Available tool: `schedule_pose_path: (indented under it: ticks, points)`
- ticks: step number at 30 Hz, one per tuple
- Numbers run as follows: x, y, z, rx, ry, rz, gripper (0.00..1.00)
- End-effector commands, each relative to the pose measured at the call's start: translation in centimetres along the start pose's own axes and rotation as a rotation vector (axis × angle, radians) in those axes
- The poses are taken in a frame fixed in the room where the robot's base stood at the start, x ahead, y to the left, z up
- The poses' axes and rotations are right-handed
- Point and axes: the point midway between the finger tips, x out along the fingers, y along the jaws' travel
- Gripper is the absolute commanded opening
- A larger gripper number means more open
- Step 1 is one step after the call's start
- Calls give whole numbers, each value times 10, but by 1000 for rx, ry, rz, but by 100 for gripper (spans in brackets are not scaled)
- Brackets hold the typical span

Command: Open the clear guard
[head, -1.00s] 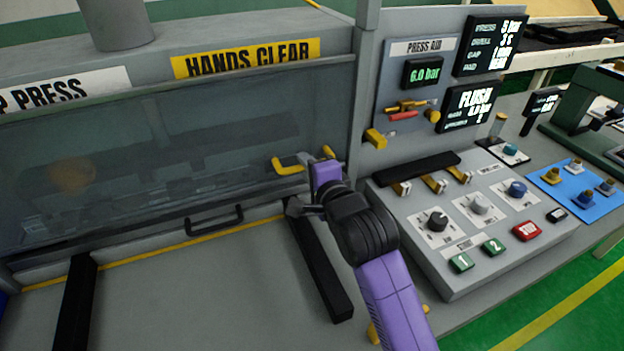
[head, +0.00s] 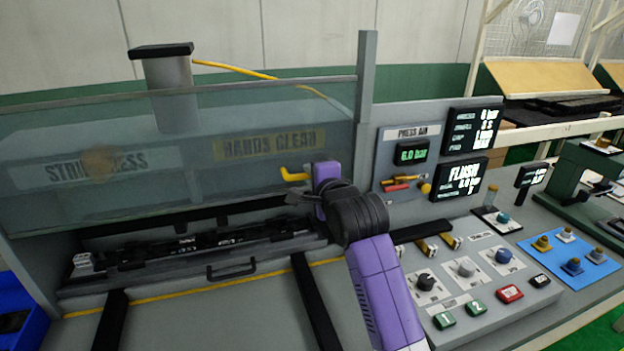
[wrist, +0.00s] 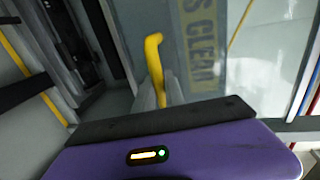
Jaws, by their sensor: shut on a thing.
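The clear guard (head: 90,195) is a see-through panel, raised in front of the press, with the "HANDS CLEAR" sign showing through it. Its lower edge is well above the bed, leaving a gap below. The yellow handle (head: 293,176) is at the guard's right side and also shows in the wrist view (wrist: 155,65). My gripper (head: 314,178) is shut on this handle at the guard's right edge. The fingertips are mostly hidden by the purple gripper body.
Below the guard, a dark fixture (head: 190,247) with a front handle lies in the press opening. A grey post (head: 366,80) stands right of the guard. The control box (head: 480,278) with knobs and buttons is right of my arm. A blue bin (head: 18,310) is at lower left.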

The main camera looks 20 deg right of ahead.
Motion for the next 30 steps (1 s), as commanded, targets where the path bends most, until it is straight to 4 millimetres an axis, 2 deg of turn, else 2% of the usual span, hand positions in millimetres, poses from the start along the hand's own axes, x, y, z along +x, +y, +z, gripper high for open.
schedule_pose_path:
  ticks: [6, 7, 9, 10, 22, 30]
  points:
    - [0, -1, 0, 0, 0, -3, 0]
    - [0, -1, 0, 0, 0, -2, 18]
    - [0, -1, 0, 0, 0, -2, 32]
    - [0, 0, 0, 0, 0, -2, 35]
    - [-6, 2, 0, 0, -1, 0, 35]
    - [-42, 2, 0, 1, -1, -3, 35]
